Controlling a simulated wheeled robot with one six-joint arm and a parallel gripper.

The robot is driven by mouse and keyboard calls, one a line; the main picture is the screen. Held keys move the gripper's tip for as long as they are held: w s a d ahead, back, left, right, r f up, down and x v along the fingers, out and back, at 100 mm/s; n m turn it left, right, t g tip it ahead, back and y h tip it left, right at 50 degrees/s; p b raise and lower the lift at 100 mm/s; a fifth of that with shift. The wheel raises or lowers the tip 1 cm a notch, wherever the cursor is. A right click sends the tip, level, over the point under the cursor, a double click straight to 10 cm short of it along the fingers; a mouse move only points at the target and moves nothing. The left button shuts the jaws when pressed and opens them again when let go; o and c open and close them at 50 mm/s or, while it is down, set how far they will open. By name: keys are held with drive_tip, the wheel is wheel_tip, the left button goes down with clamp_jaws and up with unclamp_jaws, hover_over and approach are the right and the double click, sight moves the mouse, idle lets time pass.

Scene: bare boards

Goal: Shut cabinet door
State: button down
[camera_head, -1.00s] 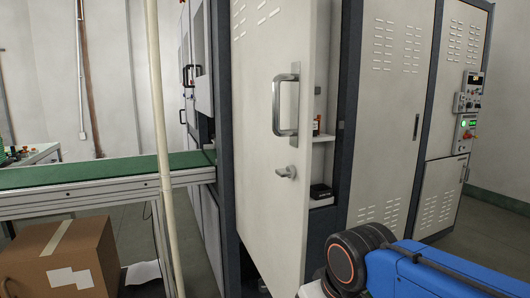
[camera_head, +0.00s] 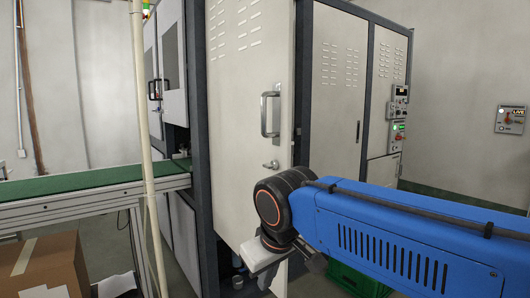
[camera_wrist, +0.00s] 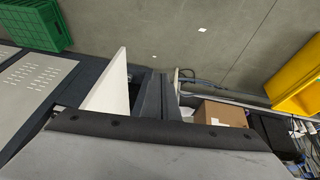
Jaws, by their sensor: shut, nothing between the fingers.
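The cabinet door (camera_head: 245,90) is a tall pale grey panel with a metal bar handle (camera_head: 270,115) and a small lever latch (camera_head: 271,165). It stands ajar, jutting out from the cabinet front; the door also shows in the wrist view (camera_wrist: 110,85) as a white slab at an angle. The shelves behind it are hidden. My blue arm crosses the door's lower right in the head view; contact cannot be told.
A green-belted conveyor (camera_head: 90,185) runs to the cabinet's left, with a pale pole in front. A cardboard box (camera_head: 50,265) sits at lower left. A green crate (camera_head: 357,280) stands on the floor below my arm, and a yellow object (camera_wrist: 298,80) shows in the wrist view.

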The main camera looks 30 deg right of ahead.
drive_tip(key=w+d+r+m+h, duration=0.15)
drive_tip(key=w+r, duration=0.25)
drive_tip(key=r, duration=0.7)
drive_tip(key=w+r+h, duration=0.2)
drive_tip(key=w+r, duration=0.1)
drive_tip(key=r, duration=0.8)
drive_tip(key=w+d+r+h, duration=0.1)
drive_tip(key=w+r, duration=0.3)
drive_tip(key=r, duration=0.7)
approach(274, 160)
wheel_tip(274, 160, down, 4)
drive_tip(key=w, duration=0.1)
drive_tip(key=shift+w+d+f, duration=0.1)
drive_tip(key=shift+w+d, duration=0.1)
drive_tip(key=shift+d, duration=0.65)
drive_tip(key=shift+d, duration=0.15)
